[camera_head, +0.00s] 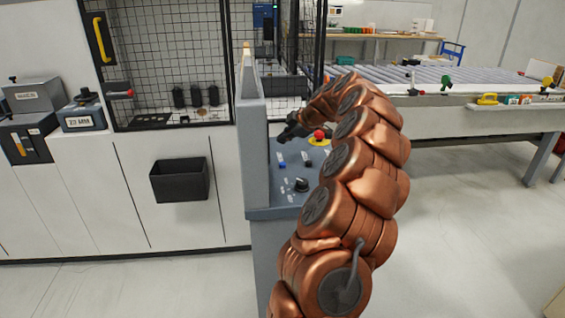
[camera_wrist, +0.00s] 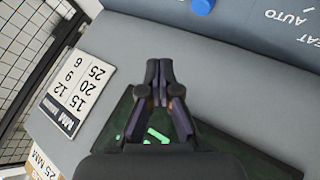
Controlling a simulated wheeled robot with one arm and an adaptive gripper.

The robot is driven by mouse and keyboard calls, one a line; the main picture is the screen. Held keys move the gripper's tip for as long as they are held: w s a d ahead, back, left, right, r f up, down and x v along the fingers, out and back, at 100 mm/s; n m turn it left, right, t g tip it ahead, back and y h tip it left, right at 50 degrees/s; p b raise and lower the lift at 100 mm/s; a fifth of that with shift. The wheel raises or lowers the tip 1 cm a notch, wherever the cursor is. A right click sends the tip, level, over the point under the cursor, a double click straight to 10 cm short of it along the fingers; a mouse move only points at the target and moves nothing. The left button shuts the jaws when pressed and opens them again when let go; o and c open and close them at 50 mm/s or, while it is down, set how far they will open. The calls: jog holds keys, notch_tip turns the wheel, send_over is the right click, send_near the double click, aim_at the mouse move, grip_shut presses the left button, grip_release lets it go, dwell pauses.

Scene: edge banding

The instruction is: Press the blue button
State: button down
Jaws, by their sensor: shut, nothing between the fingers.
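The blue button (camera_head: 281,164) sits on the sloped grey-blue control panel (camera_head: 262,202) in the head view. In the wrist view the round blue button (camera_wrist: 202,5) is cut off by the top edge, ahead and to the right of my fingertips. My gripper (camera_head: 281,138) is at the panel's far end, partly hidden by its own wrist, beyond the button. In the wrist view my gripper (camera_wrist: 160,66) has its dark fingertips together, with nothing between them. It appears over a dark screen with green marks (camera_wrist: 153,135), apart from the button.
A red mushroom button on a yellow ring (camera_head: 319,134) and a black knob (camera_head: 301,185) share the panel. A tall grey side wall (camera_head: 254,150) bounds the panel on the left. A number plate (camera_wrist: 78,100) shows in the wrist view. A roller conveyor (camera_head: 440,75) stands behind right.

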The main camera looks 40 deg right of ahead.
aim_at(284, 164)
jog(key=shift+f+p, duration=0.35)
jog(key=shift+f, duration=0.5)
notch_tip(284, 164, down, 3)
jog(key=shift+a+b, duration=0.1)
jog(key=shift+b, duration=0.45)
jog(key=shift+f+b, duration=0.65)
jog(key=shift+b, duration=0.25)
jog(key=shift+f+b, duration=0.9)
jog(key=shift+b, duration=1.05)
dwell(0.7)
jog(key=shift+r, duration=0.1)
jog(key=shift+r+b, duration=0.4)
jog(key=shift+r, duration=0.4)
jog(key=shift+r, duration=0.15)
